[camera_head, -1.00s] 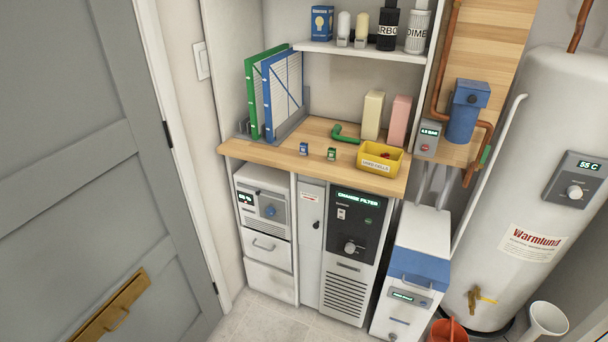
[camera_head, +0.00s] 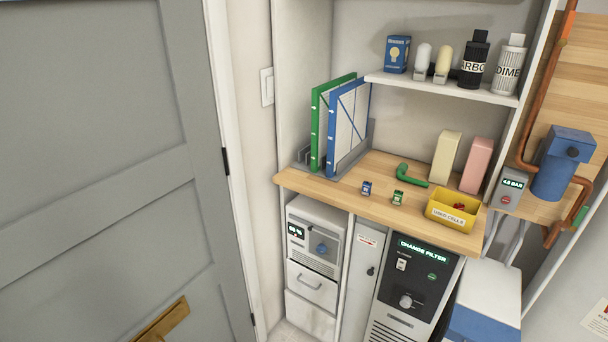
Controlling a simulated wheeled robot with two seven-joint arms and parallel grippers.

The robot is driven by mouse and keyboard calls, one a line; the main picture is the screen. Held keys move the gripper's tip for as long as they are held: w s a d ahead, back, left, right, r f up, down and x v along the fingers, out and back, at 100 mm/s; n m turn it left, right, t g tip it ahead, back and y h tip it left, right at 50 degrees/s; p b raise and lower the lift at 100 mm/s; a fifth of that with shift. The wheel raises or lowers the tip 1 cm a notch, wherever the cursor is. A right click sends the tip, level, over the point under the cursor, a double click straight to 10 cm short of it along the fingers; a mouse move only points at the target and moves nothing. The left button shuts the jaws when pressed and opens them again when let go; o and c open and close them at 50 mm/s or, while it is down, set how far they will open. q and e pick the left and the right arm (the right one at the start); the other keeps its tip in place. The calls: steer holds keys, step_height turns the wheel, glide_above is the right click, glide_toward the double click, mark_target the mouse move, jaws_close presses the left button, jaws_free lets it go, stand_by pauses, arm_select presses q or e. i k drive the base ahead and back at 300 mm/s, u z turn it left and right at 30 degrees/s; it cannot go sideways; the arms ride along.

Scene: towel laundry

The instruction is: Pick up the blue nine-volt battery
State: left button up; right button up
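A small blue battery (camera_head: 366,188) stands upright near the front edge of the wooden worktop (camera_head: 315,183). A similar small green battery (camera_head: 398,198) stands a little to its right, apart from it. The blue battery has free wood around it, with the binders behind and to its left. Neither of my grippers shows in the head view.
A yellow bin (camera_head: 453,212) labelled for used cells stands to the right with a red item inside. A green bent pipe (camera_head: 412,175) lies behind the batteries. A blue binder (camera_head: 347,130) and a green binder (camera_head: 320,125) stand at the left. A shelf (camera_head: 440,88) hangs above.

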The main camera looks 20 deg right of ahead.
mark_target(367, 186)
steer(key=u, duration=0.2)
steer(key=i, duration=0.95)
steer(key=z, duration=0.2)
